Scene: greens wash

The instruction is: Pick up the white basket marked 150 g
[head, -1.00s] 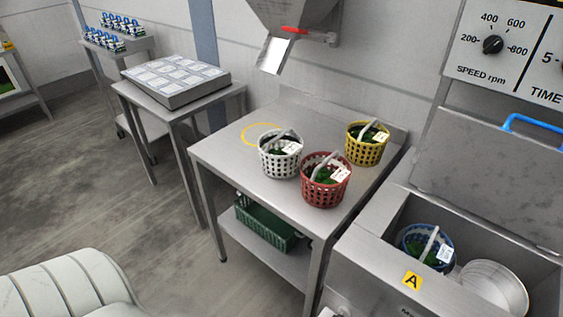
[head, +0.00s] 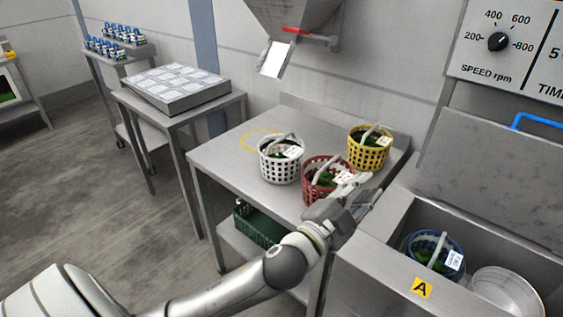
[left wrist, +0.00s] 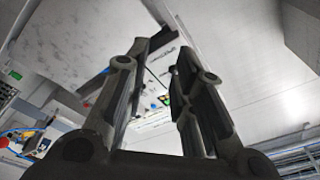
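The white basket (head: 279,167) stands upright on the steel table (head: 222,157), with greens, a raised handle and a white tag whose print is too small to read. A red basket (head: 316,181) stands to its right and nearer, and a yellow basket (head: 367,155) stands behind on the right. My left gripper (head: 364,187) is in front of the red basket's right side and hides part of it. In the left wrist view my left gripper's fingers (left wrist: 160,75) stand apart with nothing between them. My right gripper is not in view.
A blue basket (head: 447,272) sits in the steel basin beside a round metal drum (head: 505,290). A chute (head: 274,58) with a red lever hangs above the table. A green crate (head: 262,227) is on the lower shelf. The table's left part, with a yellow ring (head: 250,137), is clear.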

